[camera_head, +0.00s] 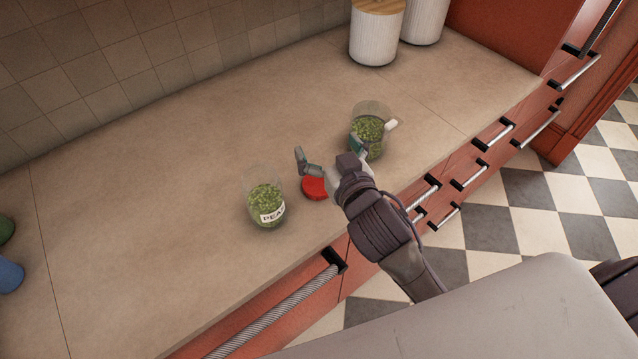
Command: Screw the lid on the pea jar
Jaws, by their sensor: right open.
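A glass jar (265,200) with green peas and a white label reading "PEA" stands upright and without a lid on the counter. A red lid (314,188) lies flat on the counter just to its right, partly hidden by my right gripper. A second glass jar (368,128) with green contents and a white label stands farther back to the right. My right gripper (329,157) is open, its fingers spread, one near the red lid and the other in front of the second jar. I cannot tell whether it touches either. My left gripper is not in view.
White ribbed canisters (376,38) stand at the back of the counter (150,200), one with a wooden lid. Green and blue objects sit at the left edge. Drawer handles (290,310) line the front. The counter's left and middle are clear.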

